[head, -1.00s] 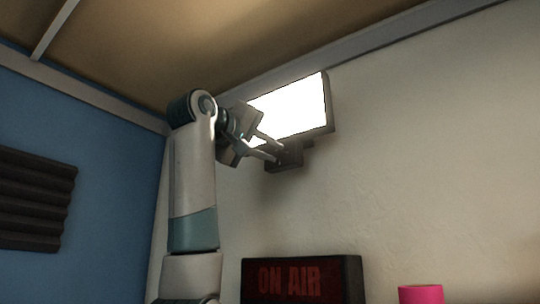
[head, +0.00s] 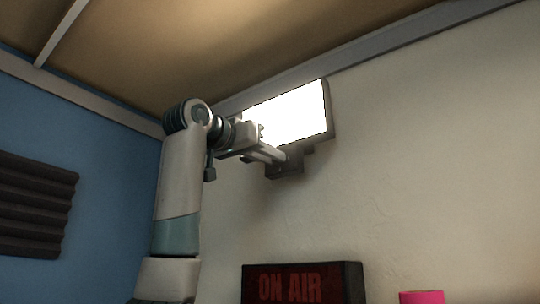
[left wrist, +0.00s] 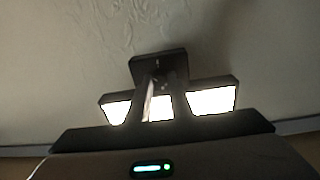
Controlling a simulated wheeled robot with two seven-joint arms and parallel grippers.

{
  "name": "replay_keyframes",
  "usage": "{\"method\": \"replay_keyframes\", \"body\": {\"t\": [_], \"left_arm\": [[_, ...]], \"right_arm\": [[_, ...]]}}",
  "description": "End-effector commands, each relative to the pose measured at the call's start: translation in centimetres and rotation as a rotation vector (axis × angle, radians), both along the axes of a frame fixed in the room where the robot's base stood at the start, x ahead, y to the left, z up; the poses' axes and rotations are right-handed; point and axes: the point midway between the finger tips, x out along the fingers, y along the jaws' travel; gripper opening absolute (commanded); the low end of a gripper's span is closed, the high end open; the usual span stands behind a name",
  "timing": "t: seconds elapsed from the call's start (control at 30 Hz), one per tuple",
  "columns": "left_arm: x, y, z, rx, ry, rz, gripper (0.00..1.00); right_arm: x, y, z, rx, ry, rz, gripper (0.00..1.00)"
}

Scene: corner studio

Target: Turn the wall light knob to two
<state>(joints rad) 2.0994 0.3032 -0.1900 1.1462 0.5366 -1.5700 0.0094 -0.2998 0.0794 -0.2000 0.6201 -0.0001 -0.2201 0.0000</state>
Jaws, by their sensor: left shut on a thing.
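The wall light has a bright white lit panel (head: 290,112) in a dark frame, mounted high on the pale wall. A small dark control box (head: 285,171) sits under the panel, and it also shows in the left wrist view (left wrist: 170,62). My left gripper (head: 284,157) reaches in from the left with its fingertips at the front of this box. In the left wrist view my fingers (left wrist: 160,85) are shut on the knob, which they mostly hide. The knob's setting cannot be read. My right gripper is in neither view.
A dark ON AIR sign (head: 302,283) stands below the light, with a pink object (head: 421,297) to its right. Dark ribbed foam (head: 35,205) hangs on the blue wall at left. The ceiling is close above the light.

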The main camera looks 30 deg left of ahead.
Motion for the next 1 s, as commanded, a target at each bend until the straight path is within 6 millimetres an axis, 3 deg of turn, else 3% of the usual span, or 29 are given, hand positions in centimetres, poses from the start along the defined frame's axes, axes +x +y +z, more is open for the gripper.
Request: {"method": "replay_keyframes", "body": {"t": [0.7,1.0], "left_arm": [[0.2,0.0,0.1,0.670,-0.085,-0.003,0.00],[0.2,0.0,0.0,0.880,-0.115,-0.004,0.00]], "right_arm": [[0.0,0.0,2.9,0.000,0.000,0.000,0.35],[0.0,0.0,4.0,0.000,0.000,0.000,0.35]]}}
